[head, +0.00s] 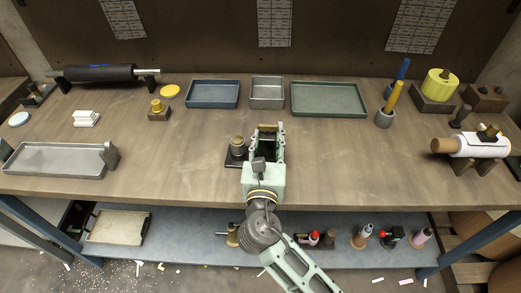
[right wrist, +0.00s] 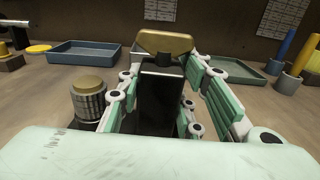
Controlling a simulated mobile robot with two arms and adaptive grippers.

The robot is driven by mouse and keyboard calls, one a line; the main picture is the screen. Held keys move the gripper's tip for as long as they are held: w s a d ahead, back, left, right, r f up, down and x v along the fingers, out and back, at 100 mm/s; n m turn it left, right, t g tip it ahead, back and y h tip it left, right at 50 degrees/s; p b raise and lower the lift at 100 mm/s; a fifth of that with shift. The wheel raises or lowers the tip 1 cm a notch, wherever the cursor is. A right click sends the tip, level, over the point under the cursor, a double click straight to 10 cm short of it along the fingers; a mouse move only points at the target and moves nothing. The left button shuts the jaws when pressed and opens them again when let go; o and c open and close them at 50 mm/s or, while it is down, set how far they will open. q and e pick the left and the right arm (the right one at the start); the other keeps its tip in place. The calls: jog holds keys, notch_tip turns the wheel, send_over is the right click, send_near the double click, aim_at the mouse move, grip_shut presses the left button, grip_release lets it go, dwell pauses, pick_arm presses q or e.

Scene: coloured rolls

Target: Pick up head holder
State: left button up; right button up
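What I take to be the head holder (head: 267,128) is a dark upright block with a brass-coloured top, on the table just in front of the back-centre trays. It also shows in the right wrist view (right wrist: 161,95), between the fingers. My right gripper (head: 266,140) reaches in from the front, pointing away, with its green fingers apart on either side of the block. It looks open; the fingertip sides are partly hidden, and I cannot see firm contact. My left gripper is not in view.
A knurled cylinder with a brass top (head: 238,147) stands close left of the right gripper. A blue tray (head: 213,106), a grey tray (head: 267,104) and a green tray (head: 329,113) lie behind. Blue and yellow handles (head: 391,100) stand right.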

aim_at(269, 128)
grip_shut()
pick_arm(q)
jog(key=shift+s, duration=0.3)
pick_arm(e)
jog(key=shift+r, duration=0.1)
jog(key=shift+r, duration=0.1)
jog(key=shift+r+p, duration=0.4)
jog(key=shift+r, duration=1.4)
jog(key=shift+d+r, duration=0.15)
jog(key=shift+r, duration=0.15)
pick_arm(q)
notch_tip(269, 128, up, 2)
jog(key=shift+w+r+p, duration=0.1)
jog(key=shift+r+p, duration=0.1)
jog(key=shift+p, duration=0.65)
pick_arm(e)
jog(key=s+d+r, duration=0.6)
jog(key=d, duration=0.3)
jog(key=shift+d+r, duration=0.3)
jog(key=shift+d, duration=0.05)
